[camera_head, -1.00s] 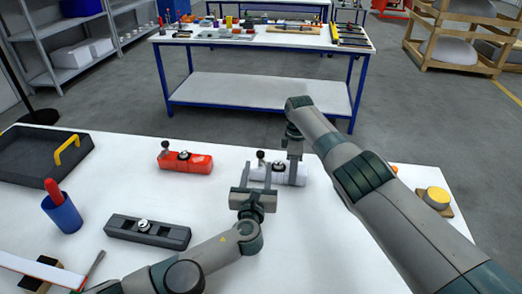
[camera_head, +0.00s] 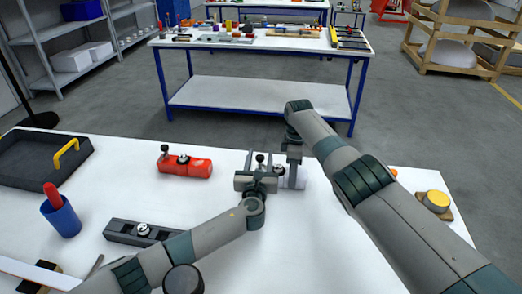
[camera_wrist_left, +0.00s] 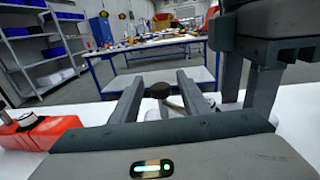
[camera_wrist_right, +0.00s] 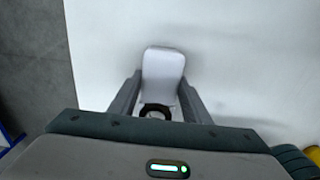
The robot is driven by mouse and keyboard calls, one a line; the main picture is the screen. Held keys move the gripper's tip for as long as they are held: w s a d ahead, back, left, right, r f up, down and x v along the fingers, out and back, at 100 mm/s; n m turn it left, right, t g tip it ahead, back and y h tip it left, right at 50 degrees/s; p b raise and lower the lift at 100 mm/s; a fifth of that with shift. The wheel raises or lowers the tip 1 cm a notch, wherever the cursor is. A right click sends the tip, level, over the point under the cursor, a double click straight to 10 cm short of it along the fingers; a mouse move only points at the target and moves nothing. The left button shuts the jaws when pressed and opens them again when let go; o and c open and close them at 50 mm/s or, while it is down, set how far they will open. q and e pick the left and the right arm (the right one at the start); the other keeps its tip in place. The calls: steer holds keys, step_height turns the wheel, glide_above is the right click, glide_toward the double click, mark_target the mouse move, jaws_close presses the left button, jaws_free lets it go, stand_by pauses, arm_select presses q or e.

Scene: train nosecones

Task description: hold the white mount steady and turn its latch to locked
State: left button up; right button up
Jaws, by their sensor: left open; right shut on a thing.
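The white mount (camera_head: 299,184) lies on the white table, largely hidden behind my grippers in the head view. My right gripper (camera_head: 292,182) comes down from above and is shut on its body. The right wrist view shows the white body (camera_wrist_right: 163,65) between the fingers, with a dark ring (camera_wrist_right: 155,108) near them. The latch's dark round knob (camera_head: 260,158) stands up at the mount's left. My left gripper (camera_head: 260,164) is open, a finger on either side of the knob. The knob (camera_wrist_left: 160,90) also shows between the fingers in the left wrist view; contact cannot be told.
A red mount (camera_head: 184,166) with a similar knob sits to the left. A dark grey block (camera_head: 140,232), a blue cup (camera_head: 61,215) and a dark tray (camera_head: 40,165) lie farther left. A yellow button (camera_head: 437,200) is at right.

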arm_select(q)
steer(key=shift+w+d, duration=0.1)
steer(key=shift+w, duration=1.75)
jaws_close()
steer(key=shift+n+y, duration=0.3)
steer(key=shift+y, duration=0.1)
steer(key=shift+n+y, duration=0.4)
steer(key=shift+y, duration=0.3)
steer(key=shift+a, duration=0.2)
